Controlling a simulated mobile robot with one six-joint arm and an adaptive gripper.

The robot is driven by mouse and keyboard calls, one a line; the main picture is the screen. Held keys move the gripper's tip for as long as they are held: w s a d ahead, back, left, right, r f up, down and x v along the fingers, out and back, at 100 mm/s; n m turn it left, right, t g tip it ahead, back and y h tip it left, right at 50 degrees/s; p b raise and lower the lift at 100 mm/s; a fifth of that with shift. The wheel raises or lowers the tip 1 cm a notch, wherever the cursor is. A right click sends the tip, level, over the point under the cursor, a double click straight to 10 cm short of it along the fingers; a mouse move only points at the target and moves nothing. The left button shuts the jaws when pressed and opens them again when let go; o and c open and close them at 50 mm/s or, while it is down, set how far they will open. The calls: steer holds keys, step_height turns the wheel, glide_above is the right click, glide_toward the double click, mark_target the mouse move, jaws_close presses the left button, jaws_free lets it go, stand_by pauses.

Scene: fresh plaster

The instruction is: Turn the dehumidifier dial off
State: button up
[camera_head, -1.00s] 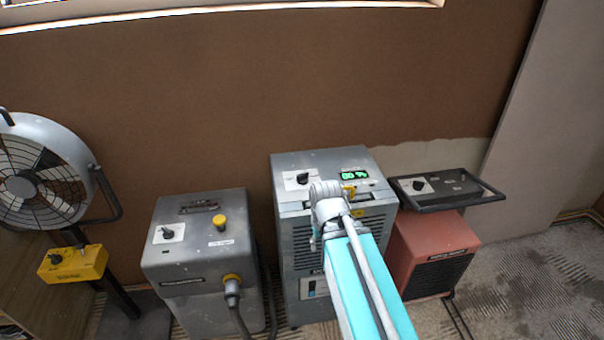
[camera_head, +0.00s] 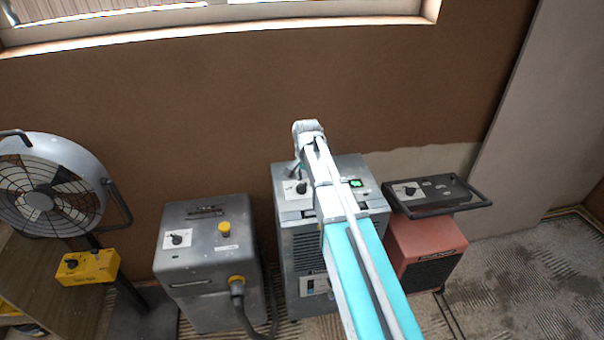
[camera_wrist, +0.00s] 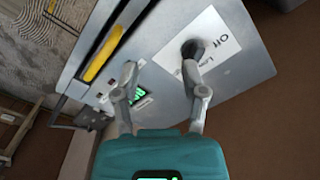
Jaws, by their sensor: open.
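The dehumidifier (camera_head: 300,214) is the grey metal cabinet in the middle, with a green lit display (camera_head: 356,183) on its top. Its black dial (camera_head: 302,188) sits on a white label plate at the top left. In the wrist view, the dial (camera_wrist: 192,49) is on the white plate (camera_wrist: 222,36), where "Off" and "Low" are printed. I cannot tell which mark it points to. My gripper (camera_wrist: 160,72) is open and empty above the top panel. Its right fingertip overlaps the dial's near edge in the picture; contact is unclear. In the head view my arm covers part of the cabinet.
A grey machine (camera_head: 205,250) with its own dial and yellow knob stands left. A red unit (camera_head: 425,245) with a black handled panel stands close on the right. A fan (camera_head: 45,190) with a yellow box (camera_head: 88,267) is far left. The brown wall is right behind.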

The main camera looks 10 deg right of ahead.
mark_target(302, 184)
steer(key=w+r+m+p, duration=0.3)
steer(key=w+r, duration=0.1)
steer(key=w, duration=0.3)
steer(key=shift+w+r, duration=0.15)
steer(key=shift+w, duration=0.2)
step_height(302, 184, down, 14)
steer(key=b, duration=1.4)
steer(key=shift+r, duration=0.1)
jaws_close()
steer(key=shift+d, duration=0.2)
steer(key=shift+a, duration=0.2)
